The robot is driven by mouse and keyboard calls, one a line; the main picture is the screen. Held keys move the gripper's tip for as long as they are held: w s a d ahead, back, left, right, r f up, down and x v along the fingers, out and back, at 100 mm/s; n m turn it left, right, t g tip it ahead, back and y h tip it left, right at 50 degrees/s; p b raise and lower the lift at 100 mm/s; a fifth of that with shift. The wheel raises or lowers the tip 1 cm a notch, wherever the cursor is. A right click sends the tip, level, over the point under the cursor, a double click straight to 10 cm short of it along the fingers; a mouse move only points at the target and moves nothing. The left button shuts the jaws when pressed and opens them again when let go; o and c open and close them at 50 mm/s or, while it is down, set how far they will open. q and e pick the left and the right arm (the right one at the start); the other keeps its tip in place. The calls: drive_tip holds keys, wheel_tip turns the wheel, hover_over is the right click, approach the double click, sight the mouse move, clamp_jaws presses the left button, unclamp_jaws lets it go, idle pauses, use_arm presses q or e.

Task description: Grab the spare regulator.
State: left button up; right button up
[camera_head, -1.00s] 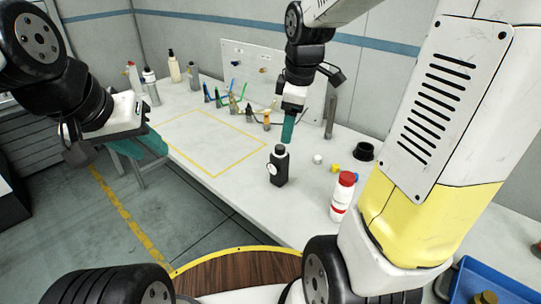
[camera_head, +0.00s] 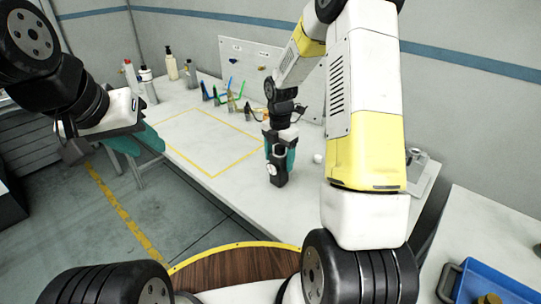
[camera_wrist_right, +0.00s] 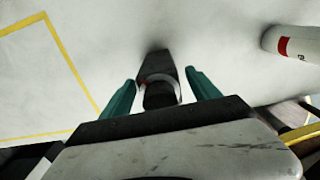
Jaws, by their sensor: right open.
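The regulator (camera_head: 278,180) is a black upright block with a round white dial, standing on the white table. In the right wrist view the regulator (camera_wrist_right: 155,65) shows between the two teal fingers. My right gripper (camera_head: 280,162) is lowered from above around its upper part. It is open, with a visible gap on each side of the regulator (camera_wrist_right: 161,77). My left gripper (camera_head: 140,141) hangs over the left edge of the table, away from the regulator; its finger gap is not clear.
A yellow-taped rectangle (camera_head: 207,174) lies left of the regulator on the table (camera_head: 235,190). Several small coloured tools stand behind it, before a white board (camera_head: 232,60). Bottles (camera_head: 171,66) stand back left.

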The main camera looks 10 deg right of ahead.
drive_tip(key=shift+f, duration=1.35)
clamp_jaws()
drive_tip(key=shift+r, duration=0.1)
